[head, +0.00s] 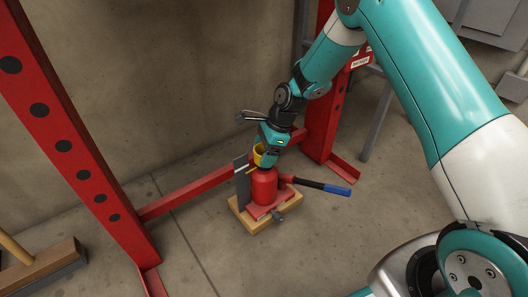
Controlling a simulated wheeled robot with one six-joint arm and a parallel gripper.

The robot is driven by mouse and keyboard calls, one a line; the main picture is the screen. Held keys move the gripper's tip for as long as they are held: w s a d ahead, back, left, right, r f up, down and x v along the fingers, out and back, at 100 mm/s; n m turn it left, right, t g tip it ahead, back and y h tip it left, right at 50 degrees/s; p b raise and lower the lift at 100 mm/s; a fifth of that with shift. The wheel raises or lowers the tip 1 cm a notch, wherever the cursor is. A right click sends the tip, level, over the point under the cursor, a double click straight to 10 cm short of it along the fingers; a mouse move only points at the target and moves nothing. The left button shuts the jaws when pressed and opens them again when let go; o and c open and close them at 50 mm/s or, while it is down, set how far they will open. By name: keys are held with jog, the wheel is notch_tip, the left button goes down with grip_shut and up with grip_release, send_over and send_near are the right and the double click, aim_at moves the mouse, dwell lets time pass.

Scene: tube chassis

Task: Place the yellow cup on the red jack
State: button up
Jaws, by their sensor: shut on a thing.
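The yellow cup (259,154) shows in the head view at the end of my arm, just above the red jack. My gripper (262,160) is shut on it and partly covers it. The red jack (264,187) stands upright on a wooden board on the floor, with a handle (322,186) that has a black and blue grip pointing right. The cup looks very close over the jack's top; I cannot tell whether they touch.
A red steel frame (75,140) stands around the jack, with a low crossbar (185,193) behind it. A wooden board (243,219) lies under the jack. A broom (40,265) lies at the lower left. The concrete floor in front is clear.

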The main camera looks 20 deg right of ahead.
jog(key=shift+f, duration=0.55)
jog(key=o, duration=1.3)
jog(key=p+v, duration=1)
jog(key=v, duration=0.7)
jog(key=shift+r, duration=0.25)
